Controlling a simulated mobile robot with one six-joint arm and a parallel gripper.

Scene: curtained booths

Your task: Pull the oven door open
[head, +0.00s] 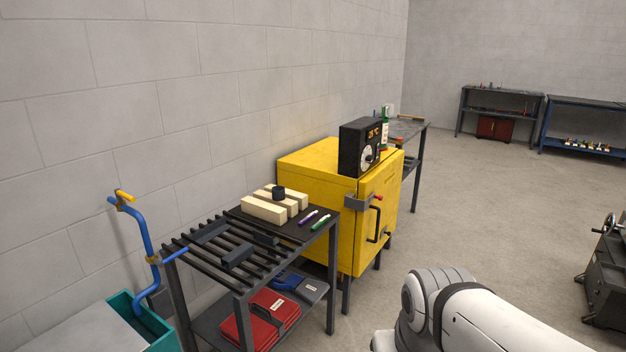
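A yellow oven (318,190) stands on dark legs against the block wall, right of centre in the head view. Its door (372,232) faces right and looks shut. A black bar handle (374,224) is on the door, and a grey latch block with a red knob (377,198) sits near the door's upper edge. A black control box (360,147) with a dial and a lit display stands on top. My white arm shows at the bottom, right of centre, in front of the oven and apart from it. My gripper is outside the view.
A slatted metal table (232,262) with pale blocks (264,209) and markers stands left of the oven, red cases (262,316) below. A teal cart (150,325) is at lower left. A dark machine (608,275) stands at far right. Open floor (480,220) lies right of the oven.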

